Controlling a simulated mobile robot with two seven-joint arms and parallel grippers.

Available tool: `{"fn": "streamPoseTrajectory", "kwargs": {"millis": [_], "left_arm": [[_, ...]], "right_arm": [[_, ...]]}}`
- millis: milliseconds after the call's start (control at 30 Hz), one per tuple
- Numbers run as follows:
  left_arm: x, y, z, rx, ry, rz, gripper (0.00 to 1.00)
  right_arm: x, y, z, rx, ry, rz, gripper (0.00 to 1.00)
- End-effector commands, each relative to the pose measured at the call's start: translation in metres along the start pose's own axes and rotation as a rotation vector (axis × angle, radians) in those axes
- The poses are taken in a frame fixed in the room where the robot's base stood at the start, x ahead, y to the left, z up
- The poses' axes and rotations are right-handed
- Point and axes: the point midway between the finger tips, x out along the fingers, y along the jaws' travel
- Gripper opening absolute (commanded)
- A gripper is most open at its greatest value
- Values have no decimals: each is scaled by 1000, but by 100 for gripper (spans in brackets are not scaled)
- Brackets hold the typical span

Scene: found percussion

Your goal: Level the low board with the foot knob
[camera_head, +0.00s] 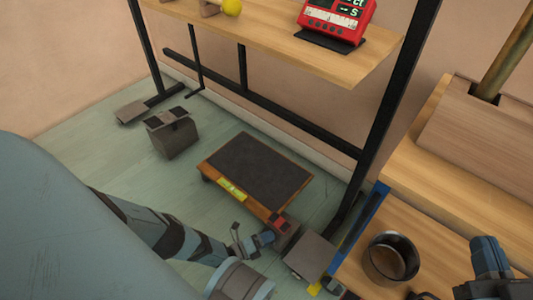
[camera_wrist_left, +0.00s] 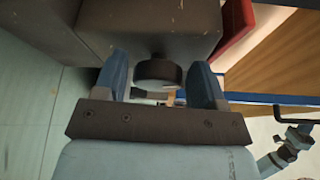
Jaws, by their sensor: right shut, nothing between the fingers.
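The low board (camera_head: 258,168) has a dark top and wooden edges and sits near the floor in the middle of the head view. A yellow level (camera_head: 232,190) is on its front edge; its bubble is too small to read. A dark round knob (camera_wrist_left: 158,70) sticks out of a grey block (camera_wrist_left: 150,25) in the left wrist view. My left gripper (camera_head: 266,238) is at the board's near right corner. Its blue fingers stand on either side of the knob, with narrow gaps showing. My right gripper (camera_head: 488,258) is shut and empty at the lower right.
A grey box (camera_head: 172,135) stands on the floor left of the board. A black-framed shelf (camera_head: 270,40) with a red device (camera_head: 336,18) rises behind. A dark metal pot (camera_head: 391,259) is on the wooden surface at right. Another grey block (camera_head: 310,256) is right of the left gripper.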

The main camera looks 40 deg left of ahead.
Motion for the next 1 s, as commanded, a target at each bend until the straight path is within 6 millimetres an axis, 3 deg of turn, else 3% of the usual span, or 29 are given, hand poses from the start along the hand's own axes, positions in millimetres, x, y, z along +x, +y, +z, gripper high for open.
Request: {"fn": "streamPoseTrajectory", "kwargs": {"millis": [300,433,800,1000], "left_arm": [[-2,1,-1,0,2,2,74],[-12,0,-1,-1,3,4,74],[-92,0,-1,-1,3,4,74],[-125,0,-1,-1,2,2,74]], "right_arm": [[0,0,1,0,-3,0,0],[1,0,-1,5,-5,-1,0],[-2,-6,0,92,-53,-5,0],[-3,-9,2,116,-67,-6,0]]}}
